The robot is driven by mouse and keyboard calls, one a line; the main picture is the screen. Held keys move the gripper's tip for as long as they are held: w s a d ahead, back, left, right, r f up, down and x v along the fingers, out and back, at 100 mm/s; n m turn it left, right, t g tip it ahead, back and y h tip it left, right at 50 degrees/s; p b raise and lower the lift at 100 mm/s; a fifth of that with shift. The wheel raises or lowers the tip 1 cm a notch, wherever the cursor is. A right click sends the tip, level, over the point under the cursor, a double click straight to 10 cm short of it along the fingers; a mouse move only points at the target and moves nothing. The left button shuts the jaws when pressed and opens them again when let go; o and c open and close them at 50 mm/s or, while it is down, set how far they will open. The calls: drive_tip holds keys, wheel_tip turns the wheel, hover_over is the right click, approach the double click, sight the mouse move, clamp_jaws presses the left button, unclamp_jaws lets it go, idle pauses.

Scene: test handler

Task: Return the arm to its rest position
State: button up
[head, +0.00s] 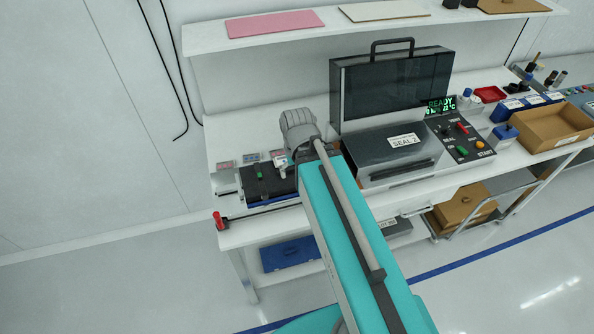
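My teal arm reaches up from the bottom of the head view over the left part of the white workbench (225,153). Its grey wrist is in front of the wall, above a black device with a green handle (259,174). My gripper (284,166) seems to be below the wrist, beside that device. It is small and mostly hidden by the arm, so its fingers and anything between them cannot be made out. I cannot tell whether it touches the device.
A sealing machine labelled SEAL 2 (402,142), its lid raised, stands right of my arm. Its panel (463,137) has buttons and a green READY display (441,106). A shelf (205,38) hangs above. A red-ended lever (219,221) sticks out at the bench's left. The left floor is clear.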

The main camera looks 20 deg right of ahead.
wheel_tip(320, 180, down, 6)
drive_tip(key=b, duration=0.6)
